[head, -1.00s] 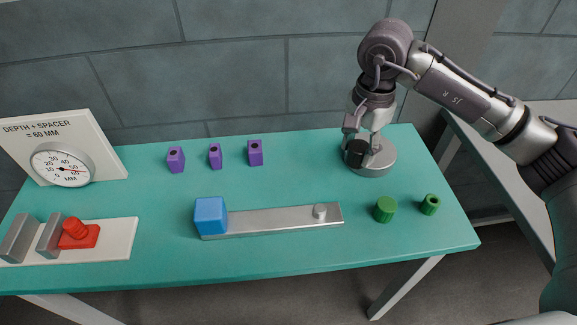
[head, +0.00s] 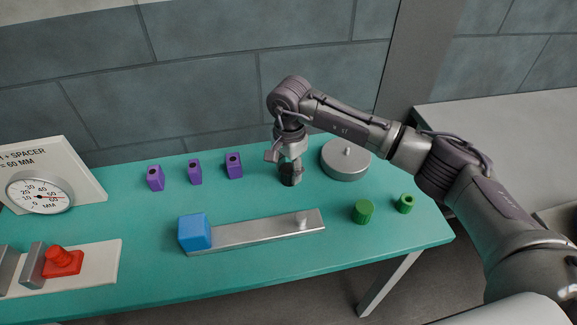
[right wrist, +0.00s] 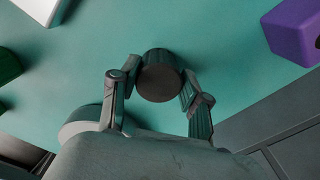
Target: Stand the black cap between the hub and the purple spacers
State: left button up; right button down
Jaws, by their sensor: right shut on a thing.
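My right gripper (head: 289,168) is shut on the black cap (head: 288,180), a short dark cylinder. It holds the cap upright at the back of the table, between the hub (head: 346,163) and the nearest purple spacer (head: 234,166). I cannot tell whether the cap's base touches the table. The hub is a grey disc with a small peg on top. Two more purple spacers (head: 194,173) (head: 155,179) stand farther left. In the right wrist view the cap (right wrist: 160,80) sits between both fingers, with a purple spacer (right wrist: 292,28) at top right. My left gripper is not in view.
A blue block (head: 195,232) sits on a grey bar (head: 255,234) in front. The teal table (head: 130,215) is clear around the cap.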

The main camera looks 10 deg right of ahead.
aim_at(289, 168)
jog(key=shift+f+b, duration=0.2)
jog(key=shift+b, duration=0.15)
jog(key=c, duration=0.6)
grip_release()
jog(key=shift+o, duration=0.2)
jog(key=shift+r, duration=0.1)
jog(key=shift+r+p, duration=0.3)
jog(key=shift+r, duration=0.05)
notch_tip(289, 168, up, 12)
jog(key=b, duration=0.1)
jog(key=shift+f+b, duration=0.2)
jog(key=shift+b, duration=0.1)
jog(key=shift+s, duration=0.1)
